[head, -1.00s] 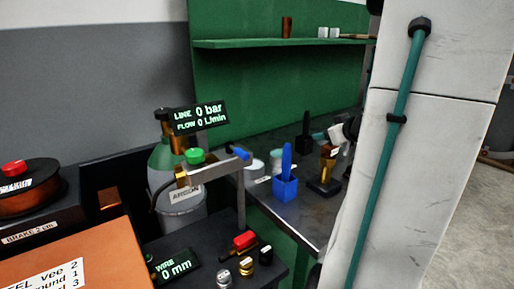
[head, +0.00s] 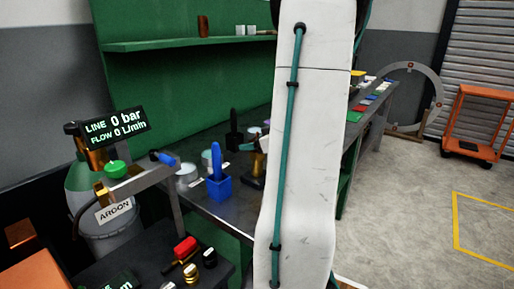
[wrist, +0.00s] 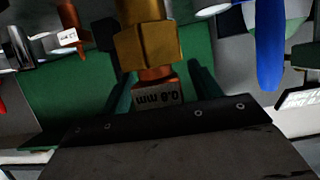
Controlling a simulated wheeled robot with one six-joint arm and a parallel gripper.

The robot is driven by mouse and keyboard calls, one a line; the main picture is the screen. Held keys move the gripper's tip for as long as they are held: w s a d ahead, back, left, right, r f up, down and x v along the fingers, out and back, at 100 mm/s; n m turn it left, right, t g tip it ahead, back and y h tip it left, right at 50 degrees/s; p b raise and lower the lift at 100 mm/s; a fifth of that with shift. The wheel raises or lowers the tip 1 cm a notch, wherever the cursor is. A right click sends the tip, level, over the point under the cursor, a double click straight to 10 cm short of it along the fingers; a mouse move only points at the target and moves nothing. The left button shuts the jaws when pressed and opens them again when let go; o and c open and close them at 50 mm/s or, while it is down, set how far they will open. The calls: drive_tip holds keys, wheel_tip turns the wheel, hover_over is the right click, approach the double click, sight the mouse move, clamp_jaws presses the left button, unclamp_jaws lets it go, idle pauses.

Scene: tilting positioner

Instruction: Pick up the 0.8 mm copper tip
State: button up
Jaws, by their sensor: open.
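In the wrist view the copper tip (wrist: 156,74) shows close up, with a tag reading "0.8 mm" (wrist: 158,97) upside down. A brass hex-sided piece (wrist: 145,45) adjoins it on the side away from my palm. My gripper (wrist: 162,80) is open, its teal fingers on either side of the tagged tip. Contact between fingers and tip cannot be told.
A blue holder (head: 219,187) and a dark-based stand (head: 252,181) are on the metal bench (head: 225,212). An argon bottle (head: 84,180) stands left. In the wrist view another tagged copper-coloured piece (wrist: 70,18) is at upper left. Open floor (head: 400,220) lies right.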

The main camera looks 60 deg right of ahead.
drive_tip(key=shift+w, duration=0.1)
drive_tip(key=shift+c, duration=0.3)
drive_tip(key=c, duration=1.3)
